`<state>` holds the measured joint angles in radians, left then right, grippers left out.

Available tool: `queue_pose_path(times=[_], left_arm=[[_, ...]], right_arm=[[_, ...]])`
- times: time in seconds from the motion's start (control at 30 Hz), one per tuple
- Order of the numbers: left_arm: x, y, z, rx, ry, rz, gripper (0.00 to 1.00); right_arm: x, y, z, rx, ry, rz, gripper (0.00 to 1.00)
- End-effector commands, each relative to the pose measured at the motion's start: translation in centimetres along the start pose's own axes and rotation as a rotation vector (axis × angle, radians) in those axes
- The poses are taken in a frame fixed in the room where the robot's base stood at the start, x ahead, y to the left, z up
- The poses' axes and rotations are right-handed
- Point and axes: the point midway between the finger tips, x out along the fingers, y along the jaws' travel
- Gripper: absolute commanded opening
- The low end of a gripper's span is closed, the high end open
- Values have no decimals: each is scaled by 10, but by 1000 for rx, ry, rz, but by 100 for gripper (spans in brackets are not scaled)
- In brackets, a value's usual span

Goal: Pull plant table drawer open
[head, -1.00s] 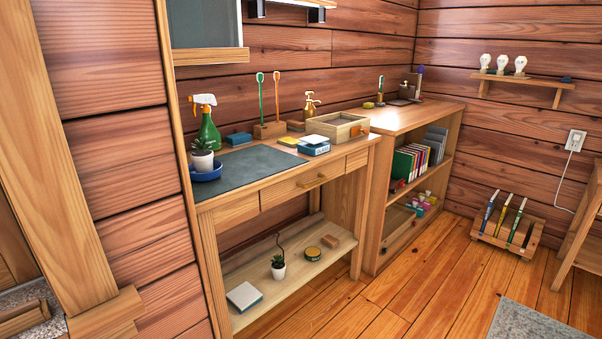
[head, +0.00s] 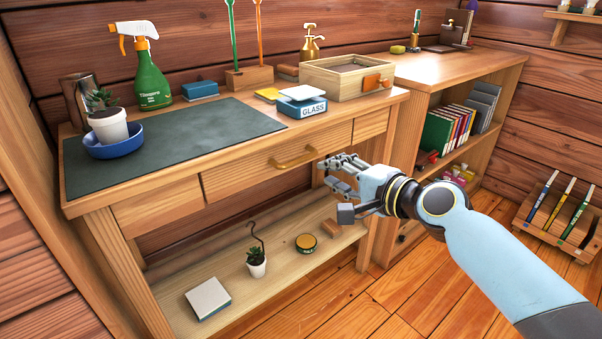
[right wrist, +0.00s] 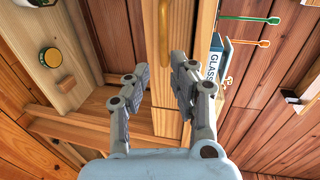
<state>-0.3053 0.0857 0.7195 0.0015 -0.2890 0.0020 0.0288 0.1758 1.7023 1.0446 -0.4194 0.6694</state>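The plant table (head: 330,135) is a wooden table with a dark mat and a lower shelf. Its middle drawer (head: 245,172) is shut, with a curved brass handle (head: 295,160) on the front. The handle also shows in the right wrist view (right wrist: 164,45), ahead of the fingers. My right gripper (head: 335,172) is in front of the drawer, just right of the handle and apart from it. In the right wrist view its fingers (right wrist: 158,85) are spread with nothing between them. My left gripper is not in view.
On the tabletop stand a potted plant in a blue dish (head: 112,135), a green spray bottle (head: 148,75), a GLASS box (head: 302,106) and a wooden tray (head: 345,84). The lower shelf holds a small potted plant (head: 257,265). A bookshelf (head: 480,85) adjoins at right.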

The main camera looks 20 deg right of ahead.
Motion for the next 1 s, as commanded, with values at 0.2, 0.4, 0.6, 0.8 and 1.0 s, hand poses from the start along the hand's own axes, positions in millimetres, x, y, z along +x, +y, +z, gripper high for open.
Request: queue_pose_path(times=[0.2, 0.4, 0.6, 0.8, 1.0], left_arm=[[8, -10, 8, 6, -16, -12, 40], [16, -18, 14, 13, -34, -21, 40], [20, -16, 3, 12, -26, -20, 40], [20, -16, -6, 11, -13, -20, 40], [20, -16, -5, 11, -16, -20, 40]], right_arm=[[34, -2, 1, 9, -2, -9, 23], [75, -2, 1, 6, -2, -7, 23], [99, -2, 0, 3, -2, -5, 23], [106, -4, 1, 2, -2, -6, 23], [105, -4, 1, 2, -1, -6, 19]])
